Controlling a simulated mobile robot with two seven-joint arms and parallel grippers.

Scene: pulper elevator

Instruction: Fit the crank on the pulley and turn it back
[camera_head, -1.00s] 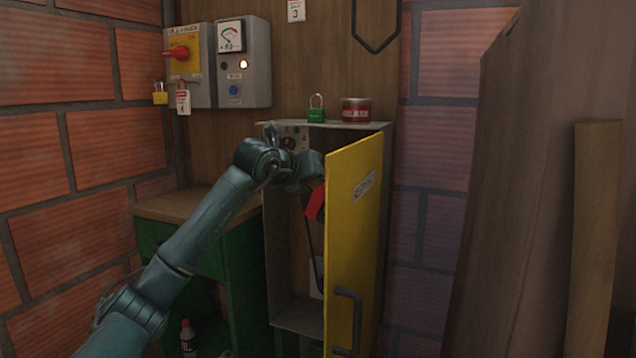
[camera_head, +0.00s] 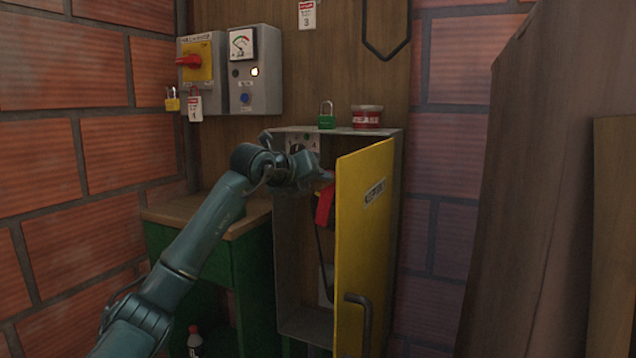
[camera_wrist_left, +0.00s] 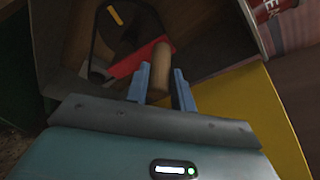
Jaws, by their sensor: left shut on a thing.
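My left gripper (camera_head: 322,181) reaches into the open grey cabinet (camera_head: 298,310), partly behind its yellow door (camera_head: 362,240). In the left wrist view its two blue fingers (camera_wrist_left: 161,76) are shut on the wooden handle (camera_wrist_left: 160,58) of the red crank (camera_wrist_left: 129,60). The red of the crank (camera_head: 325,205) also shows beside the door edge in the head view. Beyond the crank is a dark rounded part with a yellow mark (camera_wrist_left: 115,15), perhaps the pulley. I cannot tell whether the crank is seated on it. My right gripper is out of view.
A green padlock (camera_head: 326,116) and a red tin (camera_head: 366,116) stand on the cabinet top. A wooden-topped green bench (camera_head: 200,209) is at the left. Switch boxes (camera_head: 254,75) hang above. Large boards (camera_head: 530,200) block the right side.

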